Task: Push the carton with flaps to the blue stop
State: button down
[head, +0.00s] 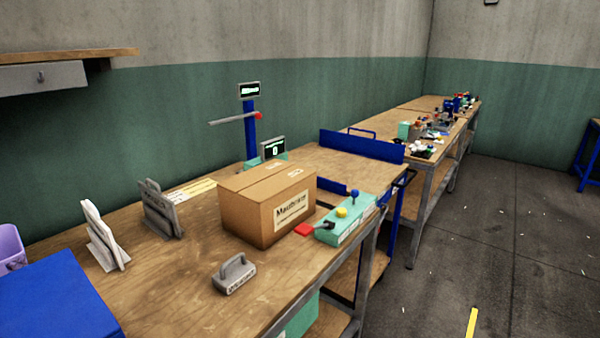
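The brown cardboard carton (240,217) sits on the wooden workbench (170,285) near the middle of the picture. It has a white printed label on its front face, and its top looks closed with a seam across it. The blue stop (350,144) is an upright blue board at the far end of the wooden surface behind the carton, to its upper right. My gripper is not in view.
A green control box (347,229) with knobs and a red lever stands right of the carton. A grey handled block (234,276) lies in front. Grey upright stands (160,210) are to the left. A blue post (250,130) with a display rises behind.

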aim_at(262, 224)
jog(key=i+l+u, duration=0.15)
jog(key=i+l, duration=0.2)
jog(key=i+l+u, duration=0.1)
jog(key=i+l, duration=0.2)
jog(key=l, duration=0.15)
jog(key=i+l+u, duration=0.15)
jog(key=i+l, duration=0.15)
jog(key=l, duration=0.15)
jog(key=u, duration=0.95)
jog(key=i+j, duration=0.15)
jog(key=i, duration=0.35)
jog(key=i+j, duration=0.15)
jog(key=i, duration=0.3)
